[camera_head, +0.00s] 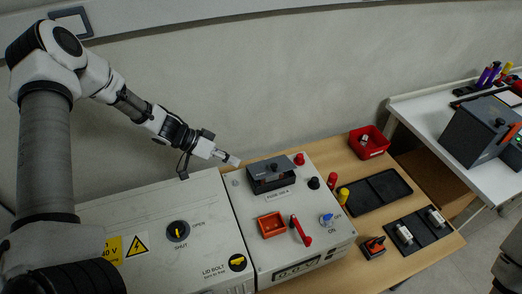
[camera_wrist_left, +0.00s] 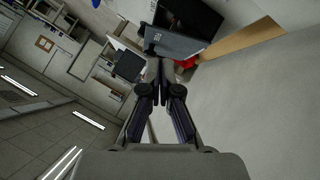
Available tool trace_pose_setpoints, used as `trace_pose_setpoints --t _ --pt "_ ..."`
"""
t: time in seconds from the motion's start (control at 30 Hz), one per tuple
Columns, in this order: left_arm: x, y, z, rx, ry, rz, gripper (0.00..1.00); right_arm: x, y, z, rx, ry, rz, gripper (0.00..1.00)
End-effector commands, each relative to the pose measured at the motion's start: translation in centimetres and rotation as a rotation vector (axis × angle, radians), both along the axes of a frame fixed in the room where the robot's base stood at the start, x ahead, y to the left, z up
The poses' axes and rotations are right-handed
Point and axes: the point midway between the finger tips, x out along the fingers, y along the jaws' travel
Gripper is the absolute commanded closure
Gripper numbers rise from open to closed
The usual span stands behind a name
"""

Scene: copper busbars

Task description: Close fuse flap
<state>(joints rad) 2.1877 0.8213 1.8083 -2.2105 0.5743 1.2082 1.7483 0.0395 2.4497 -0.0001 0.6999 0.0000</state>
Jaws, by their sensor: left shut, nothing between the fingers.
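The fuse flap (camera_head: 268,168) is a dark grey cover with a black knob, at the back of the right-hand light grey box, above a label that reads like FUSE. I cannot tell its exact angle. My left gripper (camera_head: 234,160) is shut and empty, just left of the flap and above the box, apparently apart from it. In the left wrist view the closed fingers (camera_wrist_left: 161,66) point toward a grey panel (camera_wrist_left: 174,44) beside a black area, which looks like the fuse unit. My right gripper is not in view.
The box (camera_head: 256,253) also carries an orange tray (camera_head: 271,225), a red lever (camera_head: 301,232), a blue switch (camera_head: 327,220) and red and black knobs. A red bin (camera_head: 368,142) and black trays (camera_head: 376,192) are on the wooden table (camera_head: 433,253). A wall stands behind.

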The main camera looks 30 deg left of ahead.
Motion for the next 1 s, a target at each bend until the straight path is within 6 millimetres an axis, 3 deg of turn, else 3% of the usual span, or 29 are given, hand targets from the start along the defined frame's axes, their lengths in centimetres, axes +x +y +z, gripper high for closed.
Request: trace_pose_setpoints --t 0.03,0.1,0.2,0.37,0.77,1.0 --pt "1.8 -0.4 5.0 0.120 -0.044 -0.075 1.00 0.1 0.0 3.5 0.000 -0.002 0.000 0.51" --pt "3.2 -1.2 7.9 0.199 -0.095 -0.146 1.00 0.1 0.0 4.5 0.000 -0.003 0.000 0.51" --pt "4.0 -1.9 9.4 0.212 -0.119 -0.162 1.00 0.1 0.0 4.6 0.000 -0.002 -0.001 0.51" --pt "4.5 -2.6 7.9 0.209 -0.120 -0.162 1.00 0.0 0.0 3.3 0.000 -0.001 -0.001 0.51" --pt "7.6 -7.7 2.1 0.209 -0.120 -0.163 1.00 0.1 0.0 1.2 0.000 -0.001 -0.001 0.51" --pt "7.1 -8.5 -1.1 0.205 -0.121 -0.160 1.00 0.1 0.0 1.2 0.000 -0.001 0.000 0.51"
